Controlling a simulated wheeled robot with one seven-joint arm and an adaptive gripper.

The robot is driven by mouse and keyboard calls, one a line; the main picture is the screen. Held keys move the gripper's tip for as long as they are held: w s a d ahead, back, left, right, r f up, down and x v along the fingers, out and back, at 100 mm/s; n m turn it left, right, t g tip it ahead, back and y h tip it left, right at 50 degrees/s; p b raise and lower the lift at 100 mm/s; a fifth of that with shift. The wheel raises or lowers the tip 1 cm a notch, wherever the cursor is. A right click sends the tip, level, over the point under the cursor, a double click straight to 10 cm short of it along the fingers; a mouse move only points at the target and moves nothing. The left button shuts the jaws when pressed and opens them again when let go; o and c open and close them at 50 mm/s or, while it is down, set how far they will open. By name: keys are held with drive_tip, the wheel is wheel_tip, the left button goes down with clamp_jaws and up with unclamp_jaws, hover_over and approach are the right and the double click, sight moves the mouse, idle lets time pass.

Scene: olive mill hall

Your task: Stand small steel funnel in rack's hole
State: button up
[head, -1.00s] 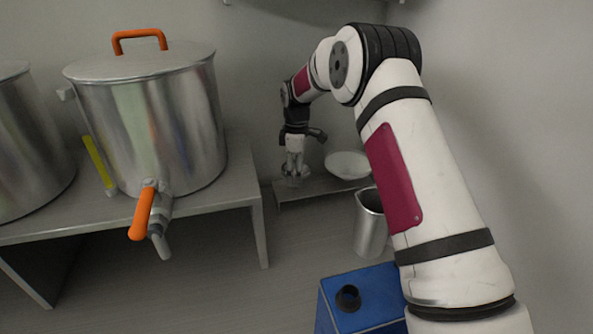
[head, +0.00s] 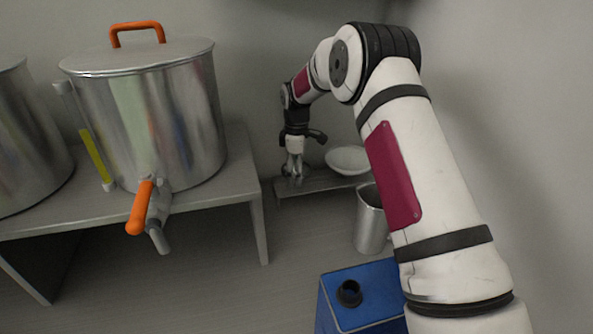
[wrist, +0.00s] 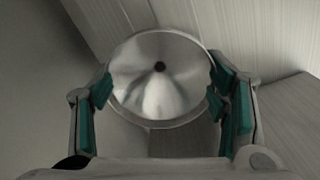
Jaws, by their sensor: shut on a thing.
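The small steel funnel (wrist: 150,101) is between the green-padded fingers of my gripper (wrist: 163,97) in the wrist view. I look into its wide round mouth, with the dark spout hole near the middle. In the head view my gripper (head: 293,171) points down above the left part of a low grey ledge (head: 318,186) by the back wall. The funnel is too small and covered to make out clearly there. I cannot tell whether that ledge is the rack, and no rack hole shows clearly in either view.
A white bowl (head: 347,160) sits on the ledge right of my gripper. A steel jug (head: 369,222) stands in front of it, and a blue box (head: 362,295) is nearer. A large steel tank (head: 150,115) with an orange-handled tap (head: 141,208) stands on a grey bench (head: 205,198) at left.

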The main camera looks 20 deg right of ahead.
drive_tip(key=shift+f+b, duration=0.4)
drive_tip(key=shift+f, duration=0.45)
drive_tip(key=o, duration=1.2)
wheel_tip(320, 180, up, 12)
